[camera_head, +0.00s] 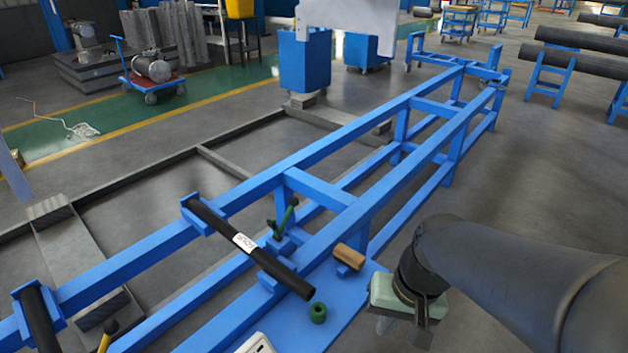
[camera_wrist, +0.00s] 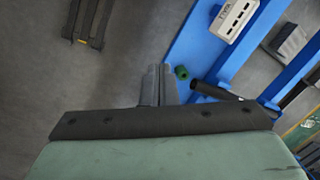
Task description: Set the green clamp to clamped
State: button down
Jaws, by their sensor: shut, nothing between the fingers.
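The green clamp (camera_head: 283,222) is mounted on the blue frame, just behind the black labelled tube (camera_head: 215,223) in the head view. Its green handle stands up, leaning slightly right. I cannot make out its jaw, and I cannot pick the clamp out in the wrist view. My gripper (camera_head: 422,338) hangs to the right of the blue plate in the head view, well apart from the clamp. In the wrist view my gripper (camera_wrist: 158,70) has its fingers together and empty, beside the blue plate's edge.
A green ring (camera_head: 317,312) lies on the blue plate (camera_head: 338,318); it also shows in the wrist view (camera_wrist: 182,73). A tan block (camera_head: 349,256) sits on the frame. A white box (camera_wrist: 233,19) lies on the plate. Long blue rails (camera_head: 330,193) flank the clamp.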

jog(key=w+a+f+m+t+y+b, duration=0.1)
jog(key=w+a+f+m+y+b, duration=0.2)
jog(key=w, duration=0.5)
jog(key=w+a+f+m+t+y+b, duration=0.2)
jog(key=w+a+f+b, duration=0.2)
jog(key=w+b, duration=0.3)
jog(key=w+a+f+m+t+y+b, duration=0.1)
jog(key=w+a+f+m+y+b, duration=0.2)
jog(key=w, duration=0.6)
jog(key=w+d+f+m+t+b, duration=0.1)
jog(key=w+f+m+t+b, duration=0.2)
jog(key=w, duration=0.6)
jog(key=w+d+f+m+t+b, duration=0.1)
jog(key=w+f+m+t+b, duration=0.3)
jog(key=w, duration=0.6)
jog(key=shift+w+d+f+m+t+y, duration=0.2)
jog(key=shift+f+m+t+y, duration=0.1)
jog(key=shift+f+m+t, duration=0.3)
jog(key=shift+a, duration=0.1)
jog(key=w+a, duration=0.6)
jog(key=a, duration=0.3)
jog(key=shift+w+a+r, duration=0.15)
jog(key=shift+a+r, duration=0.15)
jog(key=shift+a, duration=0.05)
